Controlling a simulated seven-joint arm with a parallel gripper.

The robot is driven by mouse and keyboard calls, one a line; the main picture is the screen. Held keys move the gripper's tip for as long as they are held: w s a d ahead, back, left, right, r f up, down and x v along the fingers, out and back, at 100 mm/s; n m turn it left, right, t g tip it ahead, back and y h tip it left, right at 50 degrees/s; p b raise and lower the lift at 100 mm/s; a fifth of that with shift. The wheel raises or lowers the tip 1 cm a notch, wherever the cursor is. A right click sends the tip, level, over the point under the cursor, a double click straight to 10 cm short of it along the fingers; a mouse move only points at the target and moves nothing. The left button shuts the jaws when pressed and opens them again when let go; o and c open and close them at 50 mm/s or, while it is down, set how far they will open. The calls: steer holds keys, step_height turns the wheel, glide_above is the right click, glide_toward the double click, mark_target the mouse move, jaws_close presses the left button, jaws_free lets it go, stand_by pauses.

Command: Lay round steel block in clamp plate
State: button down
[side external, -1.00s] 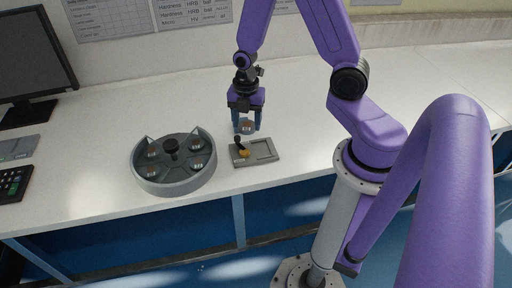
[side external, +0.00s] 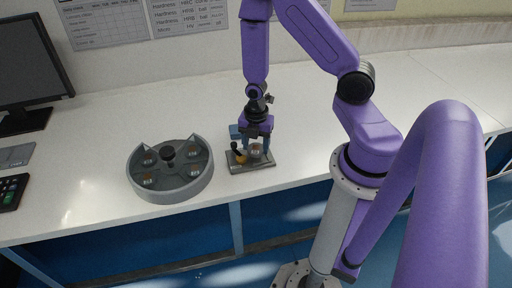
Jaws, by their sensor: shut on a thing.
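My gripper (side external: 258,154) is low over the clamp plate (side external: 262,165), its fingers pointing down. It is shut on the round steel block (side external: 256,151), which shows between the fingertips. The block is at or just above the plate's surface; I cannot tell whether it touches. The clamp plate is a grey rectangular plate near the front of the bench, with a dark lever and a yellow-orange part (side external: 240,157) at its left end. My fingers hide part of the plate.
A round grey tray (side external: 170,191) with a dark central knob and several round blocks in its compartments stands left of the plate. A monitor (side external: 30,75) and a keypad (side external: 12,190) are at the far left. The white bench is clear behind and to the right.

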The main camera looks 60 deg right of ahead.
mark_target(256, 148)
steer(key=shift+f, duration=0.8)
steer(key=shift+f, duration=0.2)
steer(key=c, duration=0.6)
jaws_free()
steer(key=shift+f, duration=0.1)
steer(key=shift+r, duration=6.3)
steer(key=s+a+r+m, duration=0.2)
steer(key=s+a+r, duration=0.1)
steer(key=s+r, duration=0.1)
steer(key=s+a+r+m, duration=0.3)
steer(key=s+a+r, duration=0.1)
steer(key=s, duration=0.2)
steer(key=s+a+r+m, duration=0.3)
steer(key=s+a+r, duration=0.1)
steer(key=s, duration=0.1)
steer(key=shift+s+a, duration=0.25)
steer(key=shift+s, duration=0.1)
